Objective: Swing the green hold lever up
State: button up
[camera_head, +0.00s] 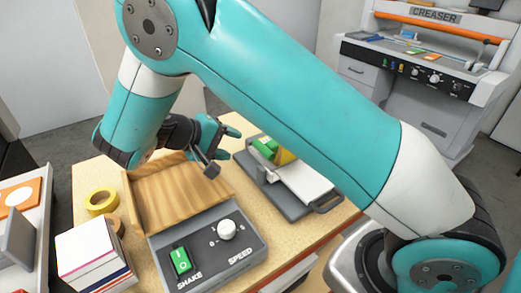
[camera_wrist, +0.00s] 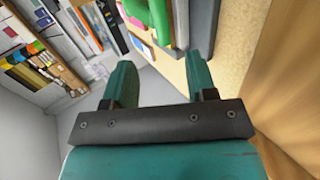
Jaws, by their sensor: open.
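The green hold lever (camera_head: 265,147) is on a grey device (camera_head: 277,193) with a white top and a yellow part, on the wooden table right of centre. My arm partly covers this device. My gripper (camera_head: 229,143) is open and empty, just left of the lever in the head view. In the wrist view, the two teal fingers of my gripper (camera_wrist: 160,72) stand apart with nothing between them. A green part, probably the lever (camera_wrist: 160,22), shows beyond the fingertips at the top edge. It looks apart from the fingers; its full length is cut off.
A shaker box with a wooden tray (camera_head: 180,195), green switch (camera_head: 181,261) and white speed knob (camera_head: 227,230) stands beside the device. Yellow tape (camera_head: 101,201) and a paper stack (camera_head: 90,252) lie left. A creaser machine (camera_head: 425,60) stands behind, across the floor.

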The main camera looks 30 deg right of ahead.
aim_at(262, 151)
jog(key=p+x, duration=0.2)
jog(key=x, duration=0.9)
jog(key=shift+d+f, duration=0.1)
jog(key=shift+d, duration=0.05)
grip_shut()
